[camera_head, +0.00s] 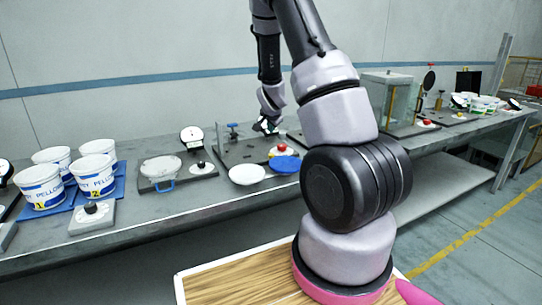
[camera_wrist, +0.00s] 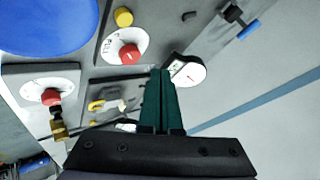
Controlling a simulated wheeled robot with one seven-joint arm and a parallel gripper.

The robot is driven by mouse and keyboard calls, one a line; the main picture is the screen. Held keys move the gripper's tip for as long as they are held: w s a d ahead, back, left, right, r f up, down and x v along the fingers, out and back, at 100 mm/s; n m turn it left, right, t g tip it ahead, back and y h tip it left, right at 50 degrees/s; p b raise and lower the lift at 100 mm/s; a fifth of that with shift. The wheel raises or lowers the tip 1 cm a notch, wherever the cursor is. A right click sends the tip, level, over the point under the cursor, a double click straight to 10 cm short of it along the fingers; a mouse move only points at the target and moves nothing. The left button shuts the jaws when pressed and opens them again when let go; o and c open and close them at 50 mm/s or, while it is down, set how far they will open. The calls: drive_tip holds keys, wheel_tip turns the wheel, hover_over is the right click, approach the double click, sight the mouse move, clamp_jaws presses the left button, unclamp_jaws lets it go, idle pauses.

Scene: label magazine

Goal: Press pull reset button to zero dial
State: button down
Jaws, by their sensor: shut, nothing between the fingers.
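My gripper (camera_wrist: 160,75) is shut and empty, its two dark green fingers together in the wrist view. In the head view my gripper (camera_head: 266,128) hangs over the dark plate on the bench. A small white round dial (camera_wrist: 188,71) with a red mark lies just right of the fingertips. A red button (camera_wrist: 128,54) on a white round base with partly legible lettering is left of the fingertips, apart from them. In the head view a red button (camera_head: 282,149) is just below my gripper. I cannot tell whether anything touches the fingertips.
A blue disc (camera_wrist: 45,22), a yellow knob (camera_wrist: 123,17) and another red button (camera_wrist: 50,97) on a grey plate are nearby. A blue-handled clamp (camera_wrist: 246,29) stands upper right. White lid (camera_head: 247,174), scale (camera_head: 161,168), another dial (camera_head: 191,134) and tubs (camera_head: 97,180) line the bench.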

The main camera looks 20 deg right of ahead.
sight(271, 155)
wheel_tip(271, 155, down, 8)
drive_tip(key=shift+f, duration=0.1)
idle(0.4)
drive_tip(key=shift+f, duration=0.1)
idle(1.9)
drive_tip(key=shift+f, duration=0.25)
drive_tip(key=shift+f, duration=0.55)
idle(0.6)
drive_tip(key=shift+r, duration=0.95)
drive_tip(key=shift+r, duration=2.55)
